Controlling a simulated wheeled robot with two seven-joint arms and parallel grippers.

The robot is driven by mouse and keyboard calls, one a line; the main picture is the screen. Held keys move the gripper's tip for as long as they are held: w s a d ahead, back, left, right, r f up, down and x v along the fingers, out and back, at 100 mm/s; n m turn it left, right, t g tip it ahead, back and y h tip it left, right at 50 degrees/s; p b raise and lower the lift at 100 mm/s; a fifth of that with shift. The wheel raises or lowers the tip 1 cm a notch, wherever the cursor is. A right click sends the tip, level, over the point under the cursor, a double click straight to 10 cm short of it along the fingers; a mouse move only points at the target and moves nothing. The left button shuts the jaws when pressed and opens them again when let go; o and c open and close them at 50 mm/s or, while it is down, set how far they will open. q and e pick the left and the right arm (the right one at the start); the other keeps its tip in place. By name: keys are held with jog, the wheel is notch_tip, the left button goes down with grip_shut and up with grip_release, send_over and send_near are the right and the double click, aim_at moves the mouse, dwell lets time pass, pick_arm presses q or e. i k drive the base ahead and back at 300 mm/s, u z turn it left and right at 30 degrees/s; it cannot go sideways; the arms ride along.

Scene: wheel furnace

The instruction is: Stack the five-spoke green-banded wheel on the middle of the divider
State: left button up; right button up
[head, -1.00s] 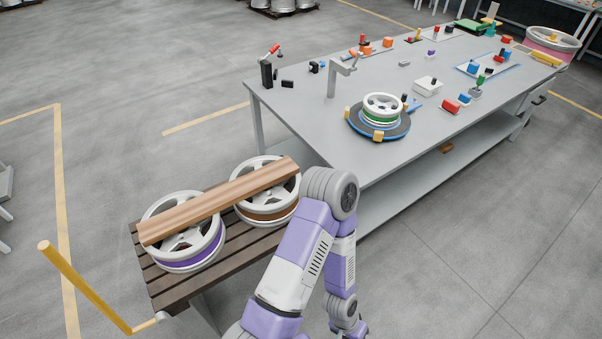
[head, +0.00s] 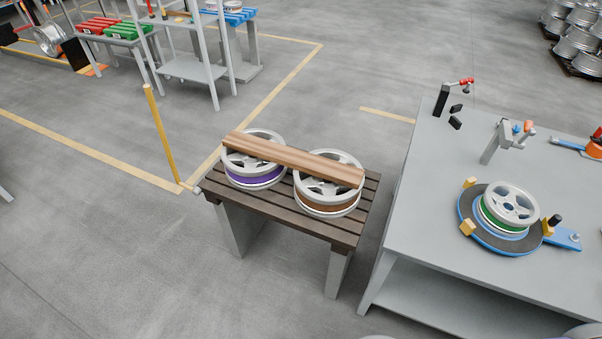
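The green-banded wheel (head: 489,219) lies flat, pale face up, on a round dark fixture (head: 467,222) with a blue rim and yellow blocks, on the grey table at the right. The divider, a brown wooden plank (head: 295,157), lies across the tops of two wheels on a slatted bench. The left one is a purple-banded wheel (head: 255,182) and the right one is a brown-banded wheel (head: 326,209). Nothing lies on the plank. Neither of my grippers is in view; only small pieces of my body show at the bottom right edge.
The slatted bench (head: 275,211) stands left of the grey table (head: 424,215), with a narrow gap between. A yellow post (head: 161,135) rises by the bench's left end. A grey stand (head: 492,148) is on the table behind the fixture. The floor in front of the bench is clear.

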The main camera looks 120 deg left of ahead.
aim_at(288, 153)
jog(key=u, duration=0.95)
jog(key=i, duration=1)
jog(key=u, duration=1)
